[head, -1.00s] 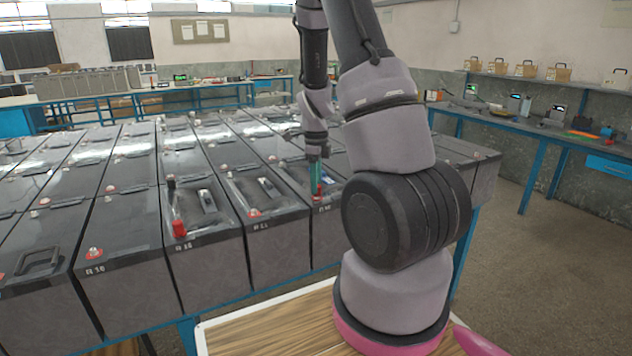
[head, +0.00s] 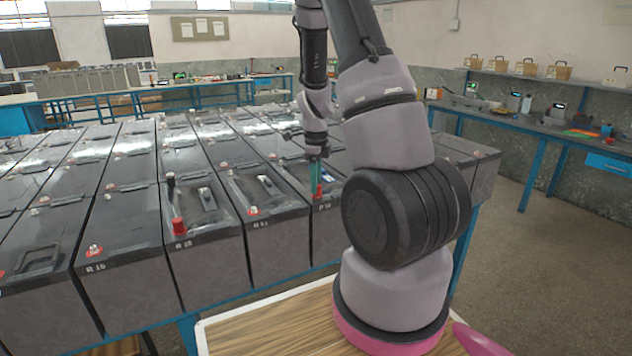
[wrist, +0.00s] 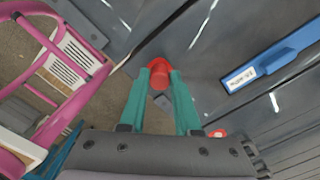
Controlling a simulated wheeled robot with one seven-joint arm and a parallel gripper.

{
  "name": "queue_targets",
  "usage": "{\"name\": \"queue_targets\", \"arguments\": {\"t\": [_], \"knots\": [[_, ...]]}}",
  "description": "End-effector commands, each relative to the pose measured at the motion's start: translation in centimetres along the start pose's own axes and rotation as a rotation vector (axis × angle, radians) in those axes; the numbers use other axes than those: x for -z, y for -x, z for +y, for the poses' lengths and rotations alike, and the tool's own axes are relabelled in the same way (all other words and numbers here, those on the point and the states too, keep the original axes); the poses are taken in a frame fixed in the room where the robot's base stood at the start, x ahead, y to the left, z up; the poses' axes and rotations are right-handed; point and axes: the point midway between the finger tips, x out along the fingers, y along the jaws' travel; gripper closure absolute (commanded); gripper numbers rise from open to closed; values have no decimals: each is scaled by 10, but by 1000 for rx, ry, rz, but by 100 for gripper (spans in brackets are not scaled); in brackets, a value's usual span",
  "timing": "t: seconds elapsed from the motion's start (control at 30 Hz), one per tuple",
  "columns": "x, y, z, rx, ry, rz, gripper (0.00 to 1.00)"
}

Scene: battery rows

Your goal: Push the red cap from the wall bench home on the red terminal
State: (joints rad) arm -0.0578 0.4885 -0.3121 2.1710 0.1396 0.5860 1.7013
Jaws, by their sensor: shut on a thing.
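My gripper (wrist: 160,85) has teal fingers and is shut on a red cap (wrist: 158,75), seen between the fingertips in the wrist view. A red ring or base shows around the cap at the dark battery top, so the cap is at or just over a red terminal; I cannot tell how far down it sits. In the head view my gripper (head: 316,180) points down at the front edge of a battery (head: 325,225) in the near row.
A blue object with a white label (wrist: 240,78) lies on the battery top beside the gripper. Another red terminal (wrist: 218,133) shows near the right finger. The wall bench (head: 530,125) is at right.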

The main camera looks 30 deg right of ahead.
Motion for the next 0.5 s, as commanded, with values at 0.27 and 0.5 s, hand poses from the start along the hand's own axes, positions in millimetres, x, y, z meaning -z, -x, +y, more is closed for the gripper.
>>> {"name": "queue_targets", "arguments": {"t": [0.27, 0.5], "knots": [[0, -3, 0, -1, 0, 1, 100], [0, -3, 0, -1, 1, 1, 38]]}}
